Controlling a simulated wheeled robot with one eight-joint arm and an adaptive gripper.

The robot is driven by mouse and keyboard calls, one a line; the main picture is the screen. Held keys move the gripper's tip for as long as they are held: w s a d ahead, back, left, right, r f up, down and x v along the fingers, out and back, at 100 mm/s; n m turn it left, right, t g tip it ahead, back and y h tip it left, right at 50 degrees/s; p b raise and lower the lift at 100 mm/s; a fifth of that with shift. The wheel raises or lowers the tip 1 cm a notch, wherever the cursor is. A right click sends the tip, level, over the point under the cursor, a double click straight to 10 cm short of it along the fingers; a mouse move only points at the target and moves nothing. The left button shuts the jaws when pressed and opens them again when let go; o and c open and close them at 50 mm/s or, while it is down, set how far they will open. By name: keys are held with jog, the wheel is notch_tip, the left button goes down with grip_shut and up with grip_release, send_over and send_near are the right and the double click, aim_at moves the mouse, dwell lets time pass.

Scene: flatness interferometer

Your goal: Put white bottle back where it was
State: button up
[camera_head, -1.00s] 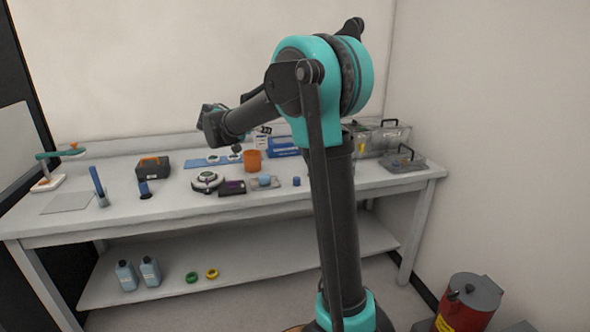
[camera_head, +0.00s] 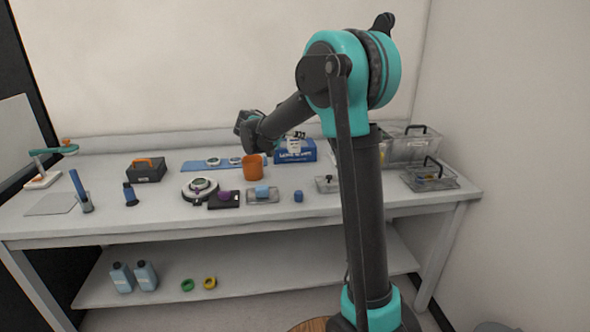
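My gripper (camera_head: 297,134) is a small dark shape at the back of the bench, to the right of my wrist and partly hidden by my forearm. A small white object (camera_head: 293,144), which looks like the white bottle, shows just below its fingers, in front of the blue box in the picture. The gripper appears shut on it. Its lower part is hard to make out, and I cannot tell whether it touches anything below.
The blue box (camera_head: 308,153) and an orange cup (camera_head: 252,168) are close by. Clear bins (camera_head: 408,150) stand at the right. A round instrument (camera_head: 200,190) and small blocks occupy the middle. Two pale bottles (camera_head: 147,277) stand on the lower shelf.

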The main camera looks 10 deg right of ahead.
notch_tip(320, 180, down, 14)
jog(key=shift+r, duration=0.1)
dwell(0.4)
jog(key=o, duration=1.2)
